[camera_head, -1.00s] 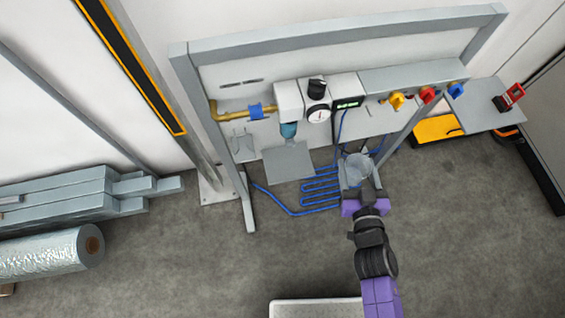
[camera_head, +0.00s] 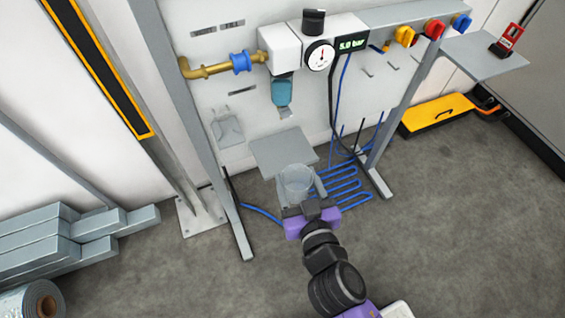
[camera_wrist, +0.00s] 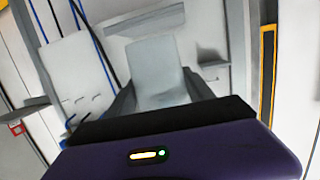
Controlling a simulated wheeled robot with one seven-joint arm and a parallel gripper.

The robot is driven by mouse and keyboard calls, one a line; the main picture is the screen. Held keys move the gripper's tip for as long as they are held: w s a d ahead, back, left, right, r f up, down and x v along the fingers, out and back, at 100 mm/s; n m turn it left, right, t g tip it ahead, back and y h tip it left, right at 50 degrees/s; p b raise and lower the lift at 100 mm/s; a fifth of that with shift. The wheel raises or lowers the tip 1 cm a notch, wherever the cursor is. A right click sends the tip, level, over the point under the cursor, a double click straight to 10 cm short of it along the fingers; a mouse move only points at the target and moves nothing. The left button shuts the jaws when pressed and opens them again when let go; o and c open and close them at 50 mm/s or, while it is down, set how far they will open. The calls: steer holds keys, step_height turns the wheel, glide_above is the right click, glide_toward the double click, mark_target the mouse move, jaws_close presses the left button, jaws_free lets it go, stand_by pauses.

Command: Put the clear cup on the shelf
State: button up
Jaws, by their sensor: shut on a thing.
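The clear cup (camera_head: 296,180) is upright in my gripper (camera_head: 301,193), which is shut on its sides. In the wrist view the cup (camera_wrist: 157,68) is a pale see-through shape between the two dark fingers of my gripper (camera_wrist: 160,97). A small grey plate-like shelf (camera_head: 282,149) sticks out from the panel below the filter bowl. In the head view the cup is just in front of the shelf's near edge and overlaps it slightly. I cannot tell the exact gap or height between them.
The regulator (camera_head: 319,56) and blue filter bowl (camera_head: 281,91) hang above the shelf. A frame post (camera_head: 190,130) stands to the left. Blue hose coils (camera_head: 342,186) lie below. A side shelf (camera_head: 484,55) holding a red object is at the right. Floor in front is open.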

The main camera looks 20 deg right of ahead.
steer(key=shift+s+f+h+b, duration=0.15)
steer(key=shift+f+h+b, duration=0.15)
steer(key=shift+f+b, duration=0.55)
steer(key=r+x, duration=0.1)
steer(key=x, duration=0.5)
steer(key=r+x, duration=0.1)
steer(key=x, duration=0.4)
steer(key=r+x, duration=0.1)
steer(key=x, duration=0.5)
steer(key=shift+w+d+r+p, duration=0.2)
steer(key=shift+w+r+p, duration=0.1)
steer(key=shift+w, duration=0.35)
steer(key=shift+f+b, duration=0.65)
steer(key=shift+f, duration=1.05)
steer(key=shift+f, duration=0.15)
steer(key=o, duration=1.3)
steer(key=shift+o, duration=0.2)
